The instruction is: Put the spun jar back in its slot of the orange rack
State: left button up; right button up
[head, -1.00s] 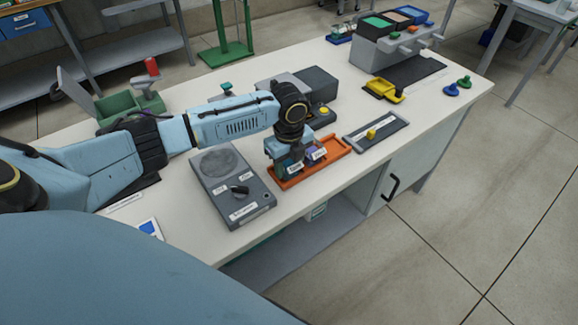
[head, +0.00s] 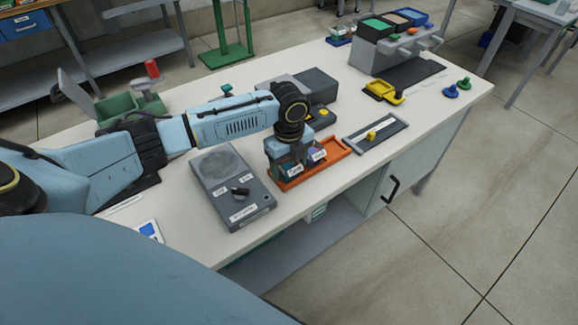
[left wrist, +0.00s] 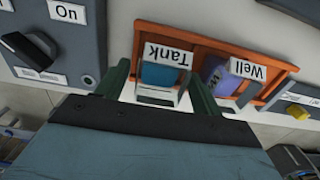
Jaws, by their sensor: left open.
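The orange rack (head: 336,149) lies on the bench and also shows in the left wrist view (left wrist: 212,43). A teal jar labelled Tank (left wrist: 160,76) stands at one end of it; a purple jar labelled Well (left wrist: 218,78) stands beside it. My left gripper (left wrist: 159,90) is over the rack, fingers open on either side of the Tank jar. A gap shows between jar and fingers. In the head view the gripper partly hides both jars. How deep the Tank jar sits cannot be seen. My right gripper is not in view.
A grey device with a round plate and black knob (head: 232,187) sits left of the rack; its plate is empty. A grey tray with a yellow knob (head: 375,135) lies to the right. A dark grey box (head: 318,84) stands behind. The bench's front edge is close.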

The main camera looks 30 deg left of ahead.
pick_arm(q)
notch_tip(320, 180, up, 11)
jog(key=p, duration=0.1)
jog(key=shift+p, duration=0.35)
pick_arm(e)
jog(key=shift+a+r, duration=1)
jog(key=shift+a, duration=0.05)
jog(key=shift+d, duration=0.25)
